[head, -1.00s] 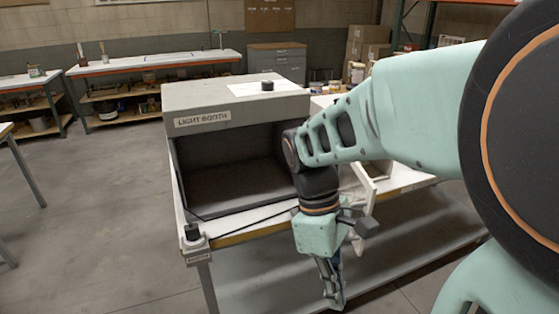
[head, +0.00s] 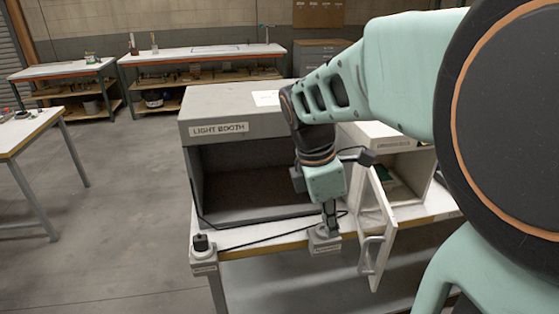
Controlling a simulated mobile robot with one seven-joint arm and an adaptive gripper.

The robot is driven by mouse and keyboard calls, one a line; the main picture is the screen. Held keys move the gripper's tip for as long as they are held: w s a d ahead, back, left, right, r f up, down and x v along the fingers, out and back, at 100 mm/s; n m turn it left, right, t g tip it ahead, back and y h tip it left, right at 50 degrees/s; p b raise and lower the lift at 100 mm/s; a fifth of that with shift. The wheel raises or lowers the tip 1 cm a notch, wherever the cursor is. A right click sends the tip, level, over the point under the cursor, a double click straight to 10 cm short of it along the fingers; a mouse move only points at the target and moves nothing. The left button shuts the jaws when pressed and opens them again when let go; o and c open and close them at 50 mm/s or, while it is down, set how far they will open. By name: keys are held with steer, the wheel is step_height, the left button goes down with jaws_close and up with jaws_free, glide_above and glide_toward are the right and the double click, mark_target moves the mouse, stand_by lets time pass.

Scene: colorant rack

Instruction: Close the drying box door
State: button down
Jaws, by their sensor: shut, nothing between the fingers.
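The drying box (head: 402,150) is a small white cabinet on the bench, right of the light booth and partly hidden by my arm. Its door (head: 377,230) stands open, swung out past the bench's front edge, with a grey handle (head: 371,252) on its left-facing side. A dark green item (head: 384,174) shows inside the box. My gripper (head: 331,231) is shut and empty. It points down near the bench's front edge, to the left of the door and apart from the handle in the picture.
The grey light booth (head: 218,129) stands on the bench left of my gripper. A knob on a small base (head: 203,246) sits at the bench's front left corner, with a dark cable running from it. A small labelled block (head: 325,243) is at the front edge by my fingertips. Open floor lies left.

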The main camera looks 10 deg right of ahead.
steer(key=d+f, duration=0.6)
steer(key=f, duration=0.2)
steer(key=shift+s+f+p, duration=0.15)
steer(key=shift+f+p, duration=0.15)
steer(key=shift+f, duration=0.05)
steer(key=shift+d, duration=0.2)
